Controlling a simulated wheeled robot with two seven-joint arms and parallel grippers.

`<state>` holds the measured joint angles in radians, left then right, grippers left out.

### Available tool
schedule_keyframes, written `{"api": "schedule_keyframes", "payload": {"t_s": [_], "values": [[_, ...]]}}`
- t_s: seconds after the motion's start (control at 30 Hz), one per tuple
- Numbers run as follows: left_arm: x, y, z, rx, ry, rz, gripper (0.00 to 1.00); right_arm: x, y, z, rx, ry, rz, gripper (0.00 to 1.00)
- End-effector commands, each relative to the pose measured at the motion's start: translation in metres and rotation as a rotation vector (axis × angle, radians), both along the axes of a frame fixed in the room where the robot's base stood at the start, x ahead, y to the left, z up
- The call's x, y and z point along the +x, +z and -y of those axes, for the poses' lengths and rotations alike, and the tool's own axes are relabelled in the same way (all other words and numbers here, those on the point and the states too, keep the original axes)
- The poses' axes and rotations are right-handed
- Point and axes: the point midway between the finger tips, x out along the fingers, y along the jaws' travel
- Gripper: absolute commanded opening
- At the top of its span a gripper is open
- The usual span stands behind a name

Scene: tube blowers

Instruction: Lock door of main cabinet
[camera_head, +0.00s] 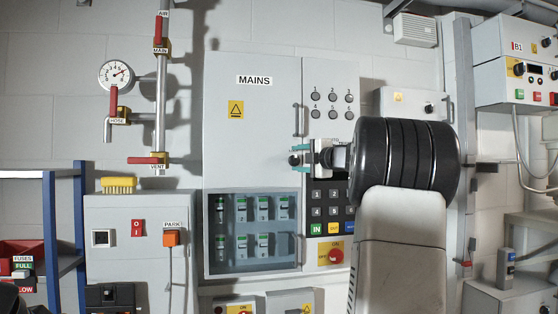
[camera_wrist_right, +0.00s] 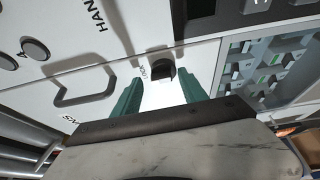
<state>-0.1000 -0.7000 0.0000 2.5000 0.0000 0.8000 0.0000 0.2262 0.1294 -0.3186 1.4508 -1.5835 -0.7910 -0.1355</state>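The main cabinet's grey door (camera_head: 252,150), labelled MAINS, looks flush in its frame; several breakers show in its lower section. A bar handle (camera_head: 298,119) is on its right edge, with a small black lock knob (camera_head: 294,160) below. In the right wrist view the knob (camera_wrist_right: 163,66) sits beside a LOCK label, and the handle (camera_wrist_right: 85,88) is to its left. My right gripper (camera_head: 301,157) is open, its teal fingers above and below the knob in the head view. In the right wrist view the knob lies just beyond the gap between the fingertips (camera_wrist_right: 160,90). Contact is not visible. My left gripper is not in view.
Right of the door are round numbered buttons (camera_head: 332,105), a keypad (camera_head: 333,212) and a red rotary switch (camera_head: 336,255). My right arm covers part of this panel. Pipes with red-handled valves (camera_head: 160,160) and a grey PARK cabinet (camera_head: 130,215) stand to the left.

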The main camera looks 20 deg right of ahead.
Motion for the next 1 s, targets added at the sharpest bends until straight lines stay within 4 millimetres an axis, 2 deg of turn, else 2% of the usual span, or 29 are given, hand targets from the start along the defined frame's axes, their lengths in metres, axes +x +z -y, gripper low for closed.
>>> {"api": "schedule_keyframes", "payload": {"t_s": [0.27, 0.37, 0.7, 0.83, 1.0], "values": [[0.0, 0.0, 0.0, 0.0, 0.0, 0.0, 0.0, -0.002, -0.002, 0.0, 0.0, 0.001, -0.003, 0.5], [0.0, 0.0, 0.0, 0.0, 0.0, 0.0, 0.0, -0.011, -0.001, 0.003, 0.0, -0.001, -0.003, 0.5], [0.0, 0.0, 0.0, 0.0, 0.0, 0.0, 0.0, -0.064, -0.001, 0.017, 0.0, -0.001, -0.002, 0.5], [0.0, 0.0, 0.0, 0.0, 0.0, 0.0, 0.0, -0.073, -0.001, 0.019, 0.0, 0.001, -0.002, 0.5], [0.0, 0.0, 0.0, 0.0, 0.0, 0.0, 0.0, -0.076, -0.001, 0.019, -0.001, 0.001, -0.002, 0.5]]}}
